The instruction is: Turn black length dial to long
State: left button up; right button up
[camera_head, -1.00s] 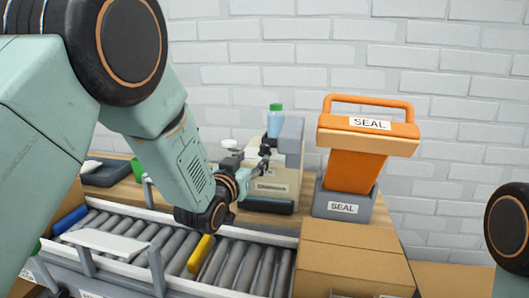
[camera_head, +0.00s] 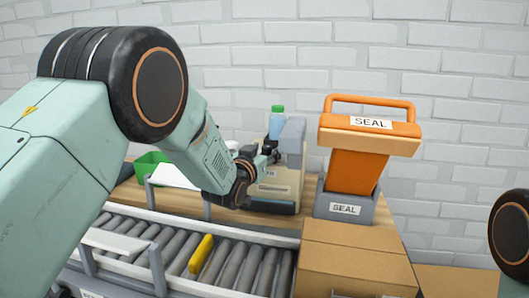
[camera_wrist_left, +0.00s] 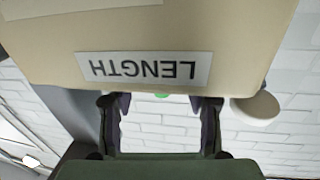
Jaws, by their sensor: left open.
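The beige machine (camera_head: 285,180) with a grey side stands on the wooden bench beyond the conveyor. In the left wrist view its beige body (camera_wrist_left: 40,65) fills the top, with a white LENGTH label (camera_wrist_left: 144,69) upside down. I cannot make out the black dial in either view; my arm and gripper cover part of the machine's front in the head view. My left gripper (camera_head: 268,150) is at the machine's upper front. My right gripper is out of view.
A roller conveyor (camera_head: 235,268) with a yellow piece (camera_head: 201,254) runs in front. An orange SEAL handle unit (camera_head: 355,170) and a cardboard box (camera_head: 355,255) stand to the right. A green bin (camera_head: 150,162) is at left, and a green-capped bottle (camera_head: 276,122) stands behind the machine.

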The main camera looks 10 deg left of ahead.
pick_arm(q)
jog(key=shift+s+d+r, duration=0.1)
jog(key=c, duration=0.5)
grip_shut()
jog(key=shift+a, duration=0.2)
jog(key=shift+a+m+g+h+p, duration=0.15)
jog(key=shift+m+g+h+p, duration=0.25)
jog(key=shift+m+h+p, duration=0.65)
jog(key=shift+a+m+g+h+p, duration=0.1)
jog(key=shift+m+g+h+p, duration=0.45)
jog(key=shift+h, duration=0.9)
jog(key=shift+w+m+g+h+p, duration=0.2)
jog(key=shift+m+g+h+p, duration=0.4)
jog(key=shift+m+h, duration=0.7)
jog(key=shift+g+h, duration=0.35)
jog(key=shift+h, duration=0.15)
